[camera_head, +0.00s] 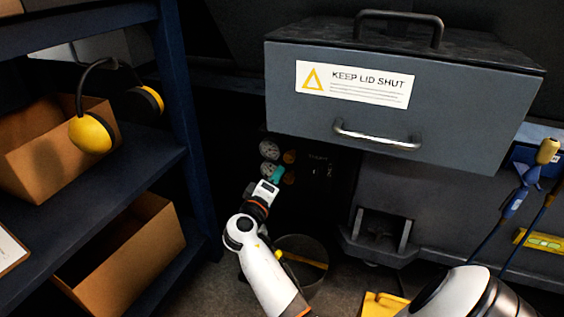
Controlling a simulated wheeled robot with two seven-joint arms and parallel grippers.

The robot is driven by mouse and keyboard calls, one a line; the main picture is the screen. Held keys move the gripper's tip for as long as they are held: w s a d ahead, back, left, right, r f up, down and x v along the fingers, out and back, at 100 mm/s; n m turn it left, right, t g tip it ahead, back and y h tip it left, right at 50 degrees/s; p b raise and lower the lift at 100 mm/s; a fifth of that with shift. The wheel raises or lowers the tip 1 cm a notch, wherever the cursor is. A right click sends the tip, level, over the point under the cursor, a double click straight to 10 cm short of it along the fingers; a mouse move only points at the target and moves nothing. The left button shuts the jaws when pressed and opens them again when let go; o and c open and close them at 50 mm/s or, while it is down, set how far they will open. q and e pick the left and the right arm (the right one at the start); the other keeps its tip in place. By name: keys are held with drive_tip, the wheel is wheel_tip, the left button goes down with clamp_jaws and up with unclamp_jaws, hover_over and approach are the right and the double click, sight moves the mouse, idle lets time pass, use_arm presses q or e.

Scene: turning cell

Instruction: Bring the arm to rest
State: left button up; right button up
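My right arm's white wrist and forearm rise from the bottom middle of the head view. The fingers are too small and dark to tell open from shut. More of my own white arm shows at the bottom right. My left gripper is not in view.
A grey lidded box (450,120) with a handle overhangs the panel. A blue shelf (185,110) with cardboard boxes (135,255) and yellow earmuffs (92,135) stands left. A round bin (318,248) is beside the arm.

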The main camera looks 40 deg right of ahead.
drive_tip(key=shift+v, duration=0.85)
